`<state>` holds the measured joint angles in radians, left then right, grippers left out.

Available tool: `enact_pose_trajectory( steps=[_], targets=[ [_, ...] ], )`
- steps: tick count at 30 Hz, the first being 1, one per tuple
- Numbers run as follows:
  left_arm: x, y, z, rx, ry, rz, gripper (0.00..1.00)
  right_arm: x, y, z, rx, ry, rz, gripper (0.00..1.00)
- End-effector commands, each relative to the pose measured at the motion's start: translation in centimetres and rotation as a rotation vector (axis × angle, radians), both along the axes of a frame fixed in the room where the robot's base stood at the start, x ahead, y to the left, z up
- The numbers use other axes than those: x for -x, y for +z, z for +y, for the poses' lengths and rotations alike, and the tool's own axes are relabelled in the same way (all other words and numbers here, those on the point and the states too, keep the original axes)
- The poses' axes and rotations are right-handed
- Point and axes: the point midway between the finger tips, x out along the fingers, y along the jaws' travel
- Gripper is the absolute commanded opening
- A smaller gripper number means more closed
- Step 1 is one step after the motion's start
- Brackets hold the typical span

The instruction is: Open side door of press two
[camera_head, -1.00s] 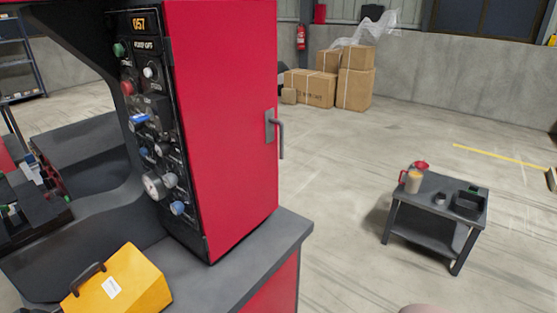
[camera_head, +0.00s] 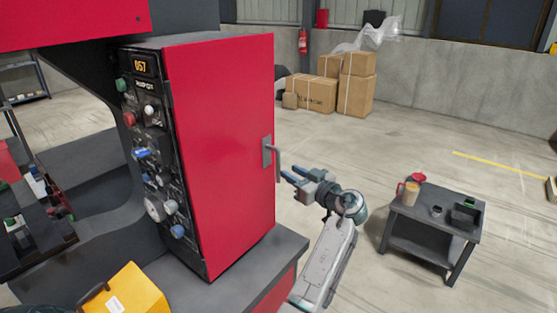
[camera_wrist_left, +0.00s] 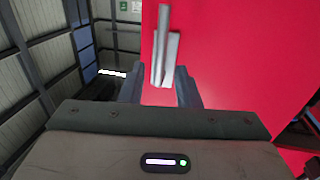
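The red side door (camera_head: 225,140) of the press cabinet is shut, as far as I can see. Its grey metal bar handle (camera_head: 277,162) is near the door's right edge. My left gripper (camera_head: 289,174) is just right of the handle, fingers pointing at it. In the left wrist view, the two fingers (camera_wrist_left: 158,86) are apart and empty. The handle (camera_wrist_left: 161,48) appears ahead of and above the gap between them, against the red door (camera_wrist_left: 235,60). Contact is not visible. My right gripper is in neither current view.
The control panel (camera_head: 152,130) with knobs and a display faces left. A yellow box (camera_head: 128,292) lies at the bottom left. A dark cart (camera_head: 432,222) with a jug stands on the right. Cardboard boxes (camera_head: 345,85) are stacked behind. Open floor lies between.

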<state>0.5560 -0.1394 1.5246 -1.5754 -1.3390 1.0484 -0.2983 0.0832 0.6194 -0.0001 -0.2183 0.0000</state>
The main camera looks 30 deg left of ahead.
Motion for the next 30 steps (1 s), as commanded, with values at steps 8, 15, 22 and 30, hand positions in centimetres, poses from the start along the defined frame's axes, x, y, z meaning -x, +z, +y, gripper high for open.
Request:
enact_pose_trajectory(
  steps=[8,15,22,30],
  targets=[
    [-1.4,0.4,4.8,-0.002,0.000,0.005,0.30,0.1,3.1,-0.2,0.002,0.001,0.002,0.36],
    [-1.8,0.0,6.4,0.000,-0.001,0.003,0.30,0.2,3.7,0.0,-0.001,0.000,0.003,0.36],
    [-1.8,-0.1,6.4,0.000,-0.002,0.003,0.30,0.2,3.6,0.7,-0.007,-0.003,0.003,0.36],
    [-1.8,0.0,6.4,0.000,-0.002,0.003,0.00,0.2,3.6,0.8,-0.008,-0.002,0.003,0.36]
  ],
)
